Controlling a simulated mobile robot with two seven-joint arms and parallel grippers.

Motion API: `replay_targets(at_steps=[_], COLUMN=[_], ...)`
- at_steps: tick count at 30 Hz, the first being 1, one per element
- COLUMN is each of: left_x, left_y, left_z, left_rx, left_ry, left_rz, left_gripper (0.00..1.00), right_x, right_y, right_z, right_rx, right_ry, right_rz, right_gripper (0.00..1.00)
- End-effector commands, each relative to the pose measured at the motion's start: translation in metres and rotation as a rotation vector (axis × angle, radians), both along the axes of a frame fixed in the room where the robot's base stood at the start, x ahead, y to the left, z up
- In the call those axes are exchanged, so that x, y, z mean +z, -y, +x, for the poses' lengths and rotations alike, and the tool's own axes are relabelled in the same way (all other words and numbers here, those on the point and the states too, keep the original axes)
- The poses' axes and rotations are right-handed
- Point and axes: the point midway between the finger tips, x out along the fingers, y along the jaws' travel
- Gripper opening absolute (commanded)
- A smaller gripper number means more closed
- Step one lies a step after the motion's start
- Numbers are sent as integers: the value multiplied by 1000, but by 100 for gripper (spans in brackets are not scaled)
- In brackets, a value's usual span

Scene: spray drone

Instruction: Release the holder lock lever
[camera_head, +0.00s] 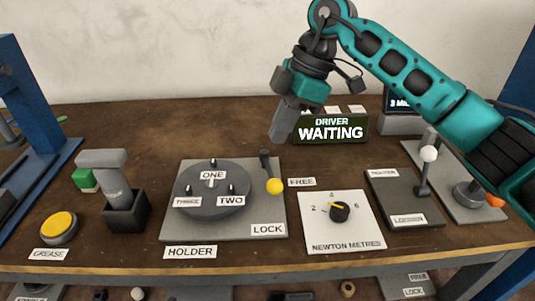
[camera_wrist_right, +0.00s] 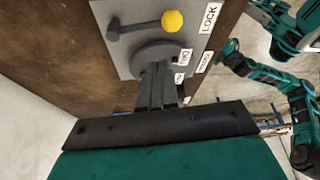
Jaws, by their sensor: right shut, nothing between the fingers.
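The holder lock lever is a dark arm (camera_head: 266,161) with a yellow knob (camera_head: 275,186), on the right side of the grey holder plate (camera_head: 180,230). The arm points toward the front, on the side of the LOCK label (camera_head: 268,230); the FREE label (camera_head: 302,182) is right of the knob. My right gripper (camera_head: 280,136) is shut and empty, raised above the area behind the lever, apart from it. In the right wrist view the shut fingers (camera_wrist_right: 158,88) overlap the round disc, and the yellow knob (camera_wrist_right: 172,21) shows beyond them, clear of them.
The round disc (camera_head: 211,195) with ONE, TWO and THREE labels has short pegs. Right of the plate are the newton metres dial (camera_head: 340,212) and the tighten/loosen lever (camera_head: 428,155). A sign (camera_head: 332,128) reading DRIVER WAITING stands behind. A grey tool (camera_head: 103,160) stands in a black holder at left.

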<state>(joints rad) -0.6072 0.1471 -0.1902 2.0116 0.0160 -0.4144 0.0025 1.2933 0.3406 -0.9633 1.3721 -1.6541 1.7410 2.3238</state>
Motion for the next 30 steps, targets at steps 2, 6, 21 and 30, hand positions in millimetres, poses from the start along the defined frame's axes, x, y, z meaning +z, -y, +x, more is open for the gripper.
replay_targets(at_steps=[2, 6, 21, 30], left_x=[-1, -1, -5, -7], left_y=[0, 1, 1, 4], left_z=[0, 0, -1, -1], left_rx=[-1, -2, -3, -7], left_ry=[-1, -1, -3, -4], left_rz=[0, -1, -1, -8], left_gripper=[43, 43, 43, 43], right_x=[2, 3, -30, -77], right_y=[5, 7, -6, -23], right_z=[3, 4, 0, -2], right_rx=[-23, -32, -27, -28], right_ry=[5, 5, 2, 2], right_rz=[-30, -42, -35, -35], right_gripper=[0, 0, 0, 0])
